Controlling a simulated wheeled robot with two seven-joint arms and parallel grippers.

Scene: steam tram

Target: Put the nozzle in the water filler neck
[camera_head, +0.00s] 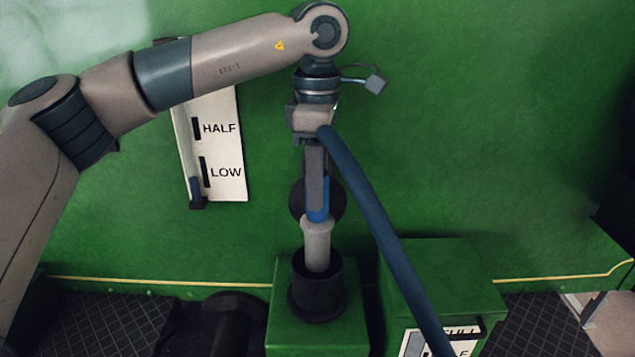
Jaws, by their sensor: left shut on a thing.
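My left gripper (316,185) comes down in front of the green wall, pointing downward. It is shut on the nozzle (317,243), a pale grey tube with a blue part at its top, held upright. The black water filler neck (318,299) stands on a green box directly below. The nozzle's lower end shows against the dark mouth of the neck, within its rim. I cannot tell how deep it sits. A blue hose (375,220) runs from beside the gripper down to the right. My right gripper is not in view.
A round black disc (336,199) shows behind the gripper. A white gauge plate (228,150) marked HALF and LOW is on the green wall. A second green box (445,265) with another gauge plate (467,345) stands at the right. The floor (90,320) is dark and patterned.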

